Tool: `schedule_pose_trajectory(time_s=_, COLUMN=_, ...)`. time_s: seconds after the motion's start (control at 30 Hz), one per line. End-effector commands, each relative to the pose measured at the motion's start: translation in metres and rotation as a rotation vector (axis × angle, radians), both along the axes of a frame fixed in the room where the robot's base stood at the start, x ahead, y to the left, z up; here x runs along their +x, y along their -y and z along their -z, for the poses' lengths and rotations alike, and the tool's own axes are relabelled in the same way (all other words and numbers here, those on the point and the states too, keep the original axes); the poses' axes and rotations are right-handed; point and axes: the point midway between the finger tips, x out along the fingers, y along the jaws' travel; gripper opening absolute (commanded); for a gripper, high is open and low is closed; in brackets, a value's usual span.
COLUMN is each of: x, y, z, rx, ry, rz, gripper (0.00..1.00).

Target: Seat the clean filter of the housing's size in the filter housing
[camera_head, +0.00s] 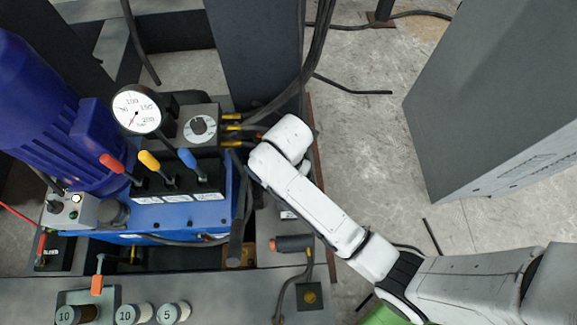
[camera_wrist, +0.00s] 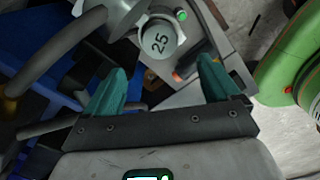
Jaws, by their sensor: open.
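My gripper (camera_wrist: 162,68) is open in the wrist view, with its teal fingertips wide apart and nothing held between them. Just beyond them is a pale round end marked 25 (camera_wrist: 158,42); I cannot tell whether it belongs to a filter or the filter housing. No contact with the fingertips is evident. In the head view, a darker brown filter marked 10 (camera_head: 76,314), a paler filter marked 10 (camera_head: 133,313) and a pale filter marked 5 (camera_head: 172,312) lie at the lower left. My gripper is hidden behind my arm there. I cannot pick out the housing with certainty.
A blue power unit with a gauge (camera_head: 137,111) and coloured levers (camera_head: 150,160) stands at left. Cables (camera_head: 318,60) hang near my arm. A large grey cabinet (camera_head: 490,110) is at right, with open floor between. A green rounded body (camera_wrist: 285,65) is right of my gripper.

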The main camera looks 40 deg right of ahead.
Motion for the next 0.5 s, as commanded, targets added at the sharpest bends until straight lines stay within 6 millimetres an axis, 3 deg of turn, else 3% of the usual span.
schedule_pose_trajectory(time_s=0.2, x=0.000, y=0.000, z=-0.021, rx=0.000, ry=0.000, rz=0.000, gripper=0.89)
schedule_pose_trajectory(time_s=0.5, x=-0.002, y=0.002, z=-0.023, rx=0.000, ry=0.000, rz=0.026, gripper=0.89)
